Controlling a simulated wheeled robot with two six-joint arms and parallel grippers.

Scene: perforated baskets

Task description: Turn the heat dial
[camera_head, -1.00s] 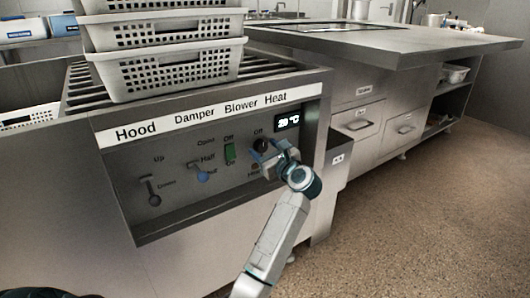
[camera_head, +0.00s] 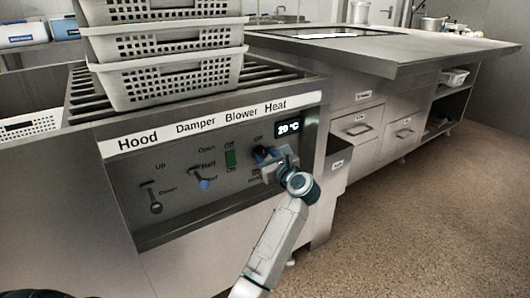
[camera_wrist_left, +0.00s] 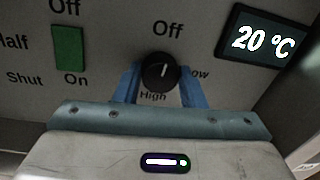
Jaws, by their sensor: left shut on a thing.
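The heat dial (camera_wrist_left: 161,73) is a round black knob on the grey control panel under the Heat label. Its white line points up, close to the Off mark. In the head view the dial (camera_head: 260,152) is partly covered by my left gripper (camera_head: 267,157). In the left wrist view the two blue fingers of my left gripper (camera_wrist_left: 160,84) stand on either side of the dial and are shut on it. The lower rim of the dial is close to the gripper body, and the Low mark is partly covered. My right gripper is not in view.
The display (camera_head: 289,128) right of the dial reads 20 °C. The green blower switch (camera_head: 230,158), damper lever (camera_head: 203,183) and hood lever (camera_head: 155,207) sit to the left on the panel. Stacked perforated baskets (camera_head: 175,80) stand above. Floor to the right is clear.

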